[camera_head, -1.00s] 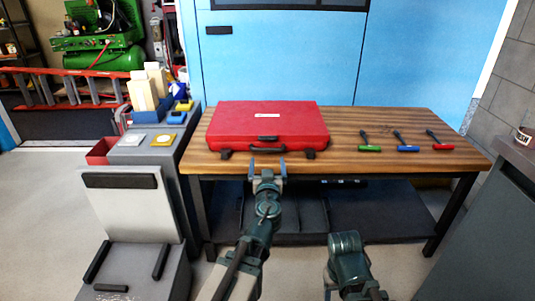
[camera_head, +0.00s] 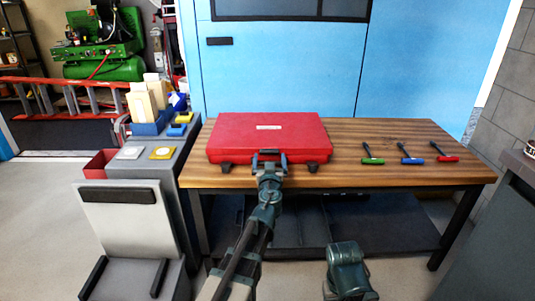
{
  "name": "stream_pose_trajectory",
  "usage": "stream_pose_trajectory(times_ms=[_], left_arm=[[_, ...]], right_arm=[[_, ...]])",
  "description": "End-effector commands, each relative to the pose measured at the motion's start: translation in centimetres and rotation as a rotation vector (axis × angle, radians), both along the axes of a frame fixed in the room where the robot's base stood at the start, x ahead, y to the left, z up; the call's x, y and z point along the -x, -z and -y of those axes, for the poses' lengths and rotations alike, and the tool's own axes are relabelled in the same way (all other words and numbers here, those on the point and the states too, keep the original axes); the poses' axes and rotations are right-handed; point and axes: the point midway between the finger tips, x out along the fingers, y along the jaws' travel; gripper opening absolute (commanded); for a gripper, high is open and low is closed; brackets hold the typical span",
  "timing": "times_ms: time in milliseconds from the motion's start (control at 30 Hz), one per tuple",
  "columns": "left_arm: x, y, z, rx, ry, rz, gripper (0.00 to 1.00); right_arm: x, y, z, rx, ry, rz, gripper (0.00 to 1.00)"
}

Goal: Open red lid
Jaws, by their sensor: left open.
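A red case with a closed red lid (camera_head: 268,132) lies flat on the wooden table, left of its middle. A small pale label is on top of the lid. The case has a dark handle at its front middle and dark latches on either side of it. My left gripper (camera_head: 269,158) is open at the front of the case, with its fingers at the handle. I cannot tell whether they touch it. The left arm hides part of the table's front edge. Part of my right arm shows low in the view, but its gripper does not show.
A grey cabinet (camera_head: 150,195) with small items stands on the left. A dark counter is at the right edge.

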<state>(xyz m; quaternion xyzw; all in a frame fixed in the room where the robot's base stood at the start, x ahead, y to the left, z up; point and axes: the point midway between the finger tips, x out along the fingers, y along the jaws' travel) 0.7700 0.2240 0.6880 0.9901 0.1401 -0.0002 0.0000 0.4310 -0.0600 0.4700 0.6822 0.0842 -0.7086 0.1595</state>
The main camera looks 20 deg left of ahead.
Motion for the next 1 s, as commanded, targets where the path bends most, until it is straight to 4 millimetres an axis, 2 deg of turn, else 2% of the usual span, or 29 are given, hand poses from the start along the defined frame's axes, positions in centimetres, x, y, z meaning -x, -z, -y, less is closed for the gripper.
stream_pose_trajectory(times_ms=[33, 167, 467, 567, 1000], left_arm=[[-1.1, 0.0, -0.1, 0.0, 0.0, 0.0, 1.0], [-2.1, 0.0, -0.4, 0.0, 0.001, 0.0, 1.0], [-2.3, 0.0, -0.4, 0.0, 0.001, 0.0, 1.0], [-2.3, 0.0, -0.4, 0.0, 0.001, 0.0, 0.86], [-2.3, 0.0, -0.4, 0.0, 0.001, 0.0, 0.06]], right_arm=[[0.0, 0.0, 0.0, 0.0, 0.0, 0.0, 0.62], [0.0, 0.0, 0.0, 0.0, 0.0, 0.0, 0.62], [0.0, 0.0, 0.0, 0.0, 0.0, 0.0, 0.62], [0.0, 0.0, 0.0, 0.0, 0.0, 0.0, 0.62], [0.0, 0.0, 0.0, 0.0, 0.0, 0.0, 0.62]])
